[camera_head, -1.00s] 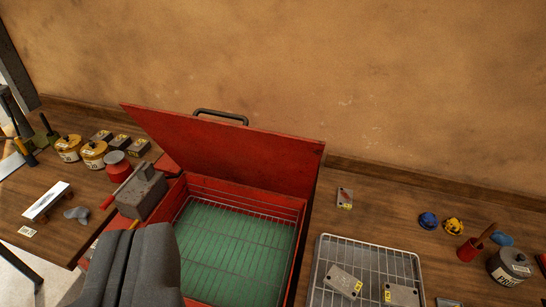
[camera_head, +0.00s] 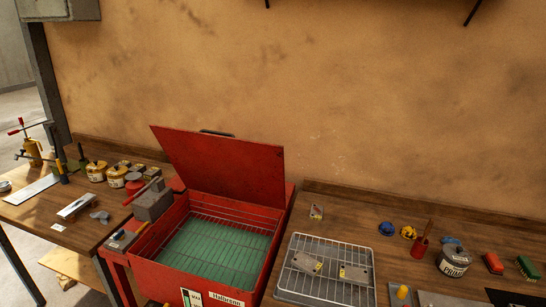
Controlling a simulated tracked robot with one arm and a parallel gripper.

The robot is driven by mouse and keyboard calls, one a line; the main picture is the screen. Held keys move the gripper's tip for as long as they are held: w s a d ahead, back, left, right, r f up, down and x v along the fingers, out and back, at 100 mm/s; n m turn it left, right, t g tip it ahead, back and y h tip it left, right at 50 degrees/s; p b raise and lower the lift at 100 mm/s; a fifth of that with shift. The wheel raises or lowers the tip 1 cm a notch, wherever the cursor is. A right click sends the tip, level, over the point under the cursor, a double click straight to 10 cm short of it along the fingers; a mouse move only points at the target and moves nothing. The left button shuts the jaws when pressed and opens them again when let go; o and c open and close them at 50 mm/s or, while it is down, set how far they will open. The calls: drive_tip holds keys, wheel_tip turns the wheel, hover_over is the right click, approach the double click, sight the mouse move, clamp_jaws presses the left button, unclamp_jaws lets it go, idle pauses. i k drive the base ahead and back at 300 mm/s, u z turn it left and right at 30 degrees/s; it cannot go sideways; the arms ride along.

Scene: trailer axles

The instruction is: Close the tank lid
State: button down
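The red tank lid (camera_head: 222,165) stands raised and open, tilted back toward the wall, with a dark handle (camera_head: 217,133) at its top edge. Below it is the red tank (camera_head: 152,276), with a wire rack (camera_head: 215,245) over green liquid or lining inside. The tank's front wall carries white labels. My gripper is not in this view, so its state and its place relative to the lid are hidden.
A grey box (camera_head: 152,203) sits at the tank's left side. A wire tray (camera_head: 326,297) with grey blocks lies on the right bench, near a dark pot (camera_head: 453,261) and a red cup (camera_head: 420,246). Tins (camera_head: 116,176) and tools stand on the left bench.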

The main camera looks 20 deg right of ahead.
sight(241, 169)
drive_tip(key=u, duration=0.65)
drive_tip(key=i, duration=1.35)
drive_tip(key=z, duration=0.45)
drive_tip(key=i, duration=0.55)
drive_tip(key=z, duration=0.45)
